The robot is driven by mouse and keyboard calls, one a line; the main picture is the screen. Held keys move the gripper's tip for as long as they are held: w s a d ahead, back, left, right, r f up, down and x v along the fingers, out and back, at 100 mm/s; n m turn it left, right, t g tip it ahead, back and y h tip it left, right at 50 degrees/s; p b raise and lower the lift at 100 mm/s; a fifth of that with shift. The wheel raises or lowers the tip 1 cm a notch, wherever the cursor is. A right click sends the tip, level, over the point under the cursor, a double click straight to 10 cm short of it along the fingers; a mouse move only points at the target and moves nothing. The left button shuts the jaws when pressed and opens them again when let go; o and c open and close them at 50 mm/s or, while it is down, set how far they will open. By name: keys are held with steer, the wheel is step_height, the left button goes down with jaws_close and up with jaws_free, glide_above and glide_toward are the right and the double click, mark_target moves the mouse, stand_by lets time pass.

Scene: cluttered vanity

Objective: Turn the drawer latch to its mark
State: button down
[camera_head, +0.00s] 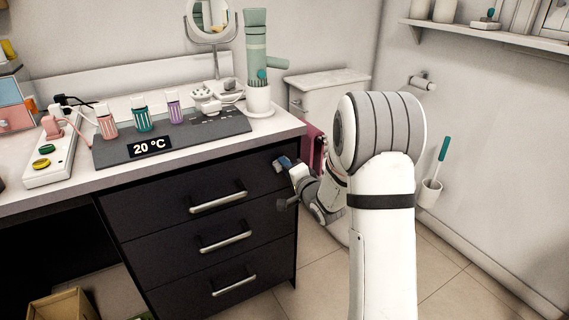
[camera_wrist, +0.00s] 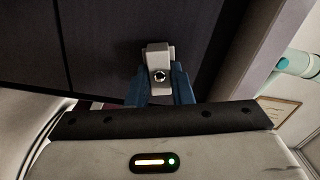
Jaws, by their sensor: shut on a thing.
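The drawer latch (camera_wrist: 159,58) is a small light-grey block with a round, dark-centred screw on it, against the dark drawer front. My gripper (camera_wrist: 160,88) is shut on the latch, with a blue finger on each side of it. In the head view my gripper (camera_head: 281,162) is at the right end of the top drawer (camera_head: 210,188) of the black cabinet, and its fingers and hand hide the latch there. I cannot make out the latch's mark in either view.
Three drawers with silver handles (camera_head: 219,202) fill the cabinet front. Tiled floor is open to the right of the cabinet.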

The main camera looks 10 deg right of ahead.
steer(key=shift+m+p, duration=0.45)
steer(key=shift+m, duration=0.65)
steer(key=c, duration=1.3)
jaws_free()
steer(key=p+v, duration=0.1)
steer(key=v, duration=0.7)
